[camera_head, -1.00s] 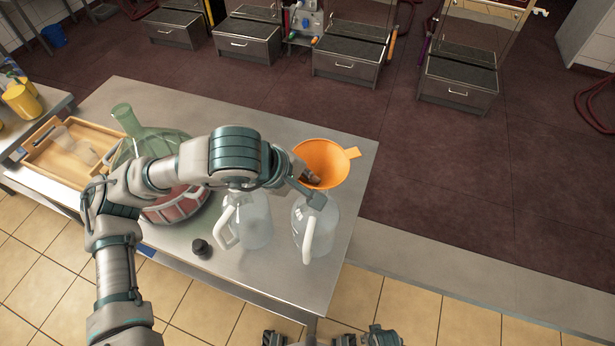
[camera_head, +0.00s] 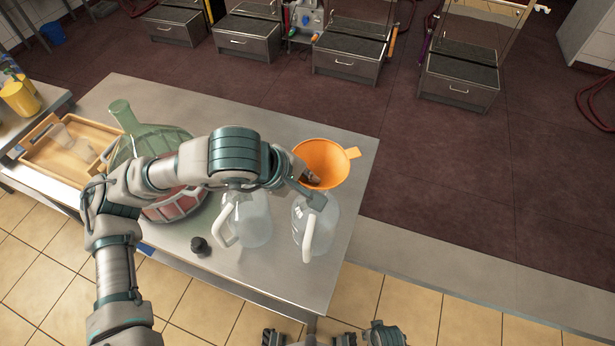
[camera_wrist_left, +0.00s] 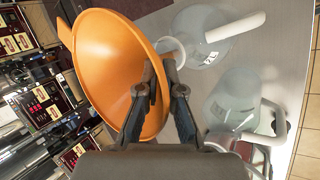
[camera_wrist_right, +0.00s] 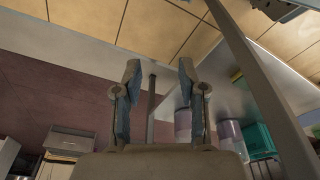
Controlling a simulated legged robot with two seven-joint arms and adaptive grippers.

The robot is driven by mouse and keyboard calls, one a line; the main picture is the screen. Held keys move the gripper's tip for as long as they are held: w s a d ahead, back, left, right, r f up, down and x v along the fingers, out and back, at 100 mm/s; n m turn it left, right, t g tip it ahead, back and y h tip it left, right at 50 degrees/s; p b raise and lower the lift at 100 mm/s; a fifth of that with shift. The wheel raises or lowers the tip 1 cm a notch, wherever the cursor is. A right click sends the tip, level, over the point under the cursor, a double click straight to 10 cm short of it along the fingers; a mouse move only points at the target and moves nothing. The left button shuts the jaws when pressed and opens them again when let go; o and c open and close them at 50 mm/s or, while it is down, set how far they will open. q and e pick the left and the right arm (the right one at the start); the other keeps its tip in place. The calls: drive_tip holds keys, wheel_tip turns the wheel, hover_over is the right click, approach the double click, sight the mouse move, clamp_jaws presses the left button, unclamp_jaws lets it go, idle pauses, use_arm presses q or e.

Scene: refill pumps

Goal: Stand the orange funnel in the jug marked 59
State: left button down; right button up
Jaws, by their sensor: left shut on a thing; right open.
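A second clear jug (camera_head: 252,225) stands just to the left. Both jugs have labels in the left wrist view, too small to read surely. My right gripper (camera_wrist_right: 158,82) is open and empty, below table height.
A large green glass demijohn (camera_head: 155,150) in a red basket stands left of the jugs. A black cap (camera_head: 200,246) lies on the steel table (camera_head: 270,105) before them. A wooden tray (camera_head: 50,160) is at the far left.

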use_arm(q)
drive_tip(key=shift+f+b, duration=0.3)
drive_tip(key=shift+f, duration=0.1)
use_arm(e)
drive_tip(key=shift+r, duration=0.8)
use_arm(q)
drive_tip(key=shift+f, duration=0.25)
use_arm(e)
drive_tip(key=shift+w+r, duration=0.1)
drive_tip(key=shift+r, duration=0.55)
use_arm(q)
drive_tip(key=shift+f+b, duration=0.15)
drive_tip(key=shift+b, duration=0.2)
use_arm(e)
drive_tip(key=shift+r, duration=0.45)
use_arm(q)
drive_tip(key=c, duration=1.2)
unclamp_jaws()
drive_tip(key=shift+c, duration=0.2)
drive_tip(key=v, duration=1.2)
drive_tip(key=shift+w, duration=0.1)
